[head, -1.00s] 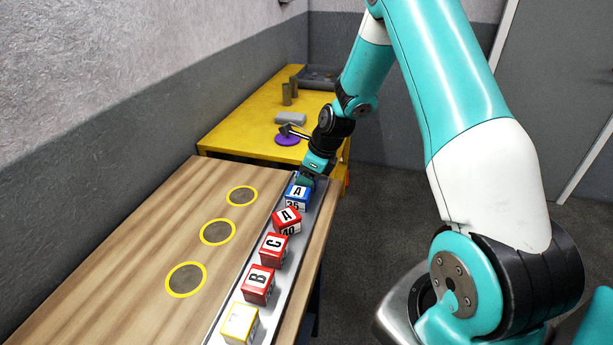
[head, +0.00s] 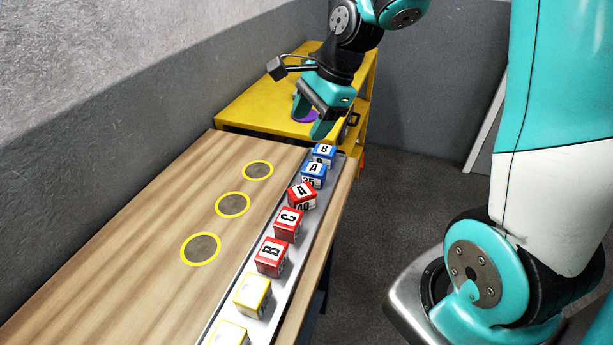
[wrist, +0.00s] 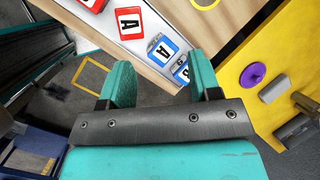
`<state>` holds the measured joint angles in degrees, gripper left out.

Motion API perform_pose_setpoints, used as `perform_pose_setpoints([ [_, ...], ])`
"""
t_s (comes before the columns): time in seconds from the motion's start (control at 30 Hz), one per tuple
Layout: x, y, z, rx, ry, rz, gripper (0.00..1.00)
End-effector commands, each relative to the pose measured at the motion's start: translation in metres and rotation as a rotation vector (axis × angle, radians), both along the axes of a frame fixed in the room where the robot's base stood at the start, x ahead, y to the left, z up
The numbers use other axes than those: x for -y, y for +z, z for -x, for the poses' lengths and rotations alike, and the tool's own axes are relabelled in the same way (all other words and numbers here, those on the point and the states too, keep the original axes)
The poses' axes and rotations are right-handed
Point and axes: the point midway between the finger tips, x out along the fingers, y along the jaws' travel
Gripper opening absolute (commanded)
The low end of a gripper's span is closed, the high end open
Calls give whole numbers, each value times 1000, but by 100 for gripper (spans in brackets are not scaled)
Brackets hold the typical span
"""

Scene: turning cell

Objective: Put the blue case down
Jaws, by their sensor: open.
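A blue case marked B (head: 324,151) stands at the far end of the metal rail (head: 272,306). It also shows in the wrist view (wrist: 181,72), close to one fingertip. A second blue case marked A (head: 314,172) stands just nearer in the rail; it also appears in the wrist view (wrist: 161,49). My gripper (head: 331,124) is raised above the far end of the rail, clear of the cases. Its two teal fingers are apart in the wrist view (wrist: 160,75), with nothing between them.
Red cases A (head: 302,195), C (head: 288,223) and B (head: 271,255) and pale yellow-edged cases (head: 252,293) fill the nearer rail. Three yellow-ringed spots (head: 232,205) on the wooden bench are empty. A yellow table (head: 245,108) with a purple disc (head: 304,108) stands behind.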

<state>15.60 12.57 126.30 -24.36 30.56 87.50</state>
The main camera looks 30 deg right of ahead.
Motion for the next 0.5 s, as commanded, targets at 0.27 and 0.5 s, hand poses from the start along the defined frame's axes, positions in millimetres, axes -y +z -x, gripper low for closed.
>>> perform_pose_setpoints([
  [0.27, -122, 45, 123, 335, 1290, 166, 57],
  [0.5, -150, 52, 195, 546, 1938, 208, 57],
])
